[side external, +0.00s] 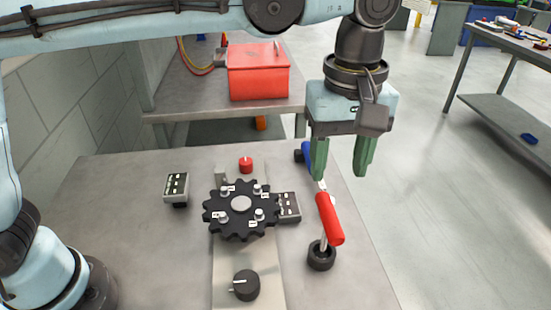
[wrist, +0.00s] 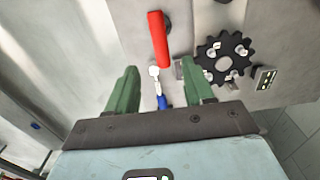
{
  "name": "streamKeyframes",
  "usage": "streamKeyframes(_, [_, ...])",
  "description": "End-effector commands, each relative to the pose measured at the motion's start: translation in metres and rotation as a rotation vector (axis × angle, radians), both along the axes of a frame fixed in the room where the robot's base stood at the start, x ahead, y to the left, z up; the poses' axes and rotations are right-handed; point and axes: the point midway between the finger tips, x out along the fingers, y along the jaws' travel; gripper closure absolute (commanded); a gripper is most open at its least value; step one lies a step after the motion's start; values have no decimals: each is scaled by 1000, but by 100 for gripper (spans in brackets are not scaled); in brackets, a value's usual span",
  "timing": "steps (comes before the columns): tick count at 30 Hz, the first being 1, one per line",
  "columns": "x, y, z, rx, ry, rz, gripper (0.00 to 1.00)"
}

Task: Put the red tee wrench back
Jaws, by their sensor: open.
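The red tee wrench's red handle (side external: 330,219) is at the right side of the bench, tilted above a round black holder (side external: 321,256). A grey shaft shows between handle and holder; I cannot tell how it is seated. The handle also shows at the top of the wrist view (wrist: 159,38). My gripper (side external: 340,176) is open and empty, pointing down, behind and above the red handle. In the wrist view, its fingers (wrist: 160,67) stand either side of a pale metal piece and a blue handle (wrist: 164,101). In the side view, a finger partly hides the blue handle (side external: 307,152).
A black toothed wheel (side external: 241,210) with small pegs sits on a pale strip left of the wrench. A black knob (side external: 246,284), red button (side external: 246,164) and two small panels surround it. A red toolbox (side external: 258,72) stands behind. The bench's right edge is close.

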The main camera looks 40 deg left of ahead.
Motion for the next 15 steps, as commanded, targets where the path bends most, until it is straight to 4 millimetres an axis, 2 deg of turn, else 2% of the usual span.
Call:
streamKeyframes(3, [0,0,11,0,0,0,48])
streamKeyframes(8, [1,5,18,-4,-6,-8,48])
streamKeyframes(11, [4,23,20,-21,-31,-42,48])
streamKeyframes(15, [8,71,18,-55,-113,-147,48])
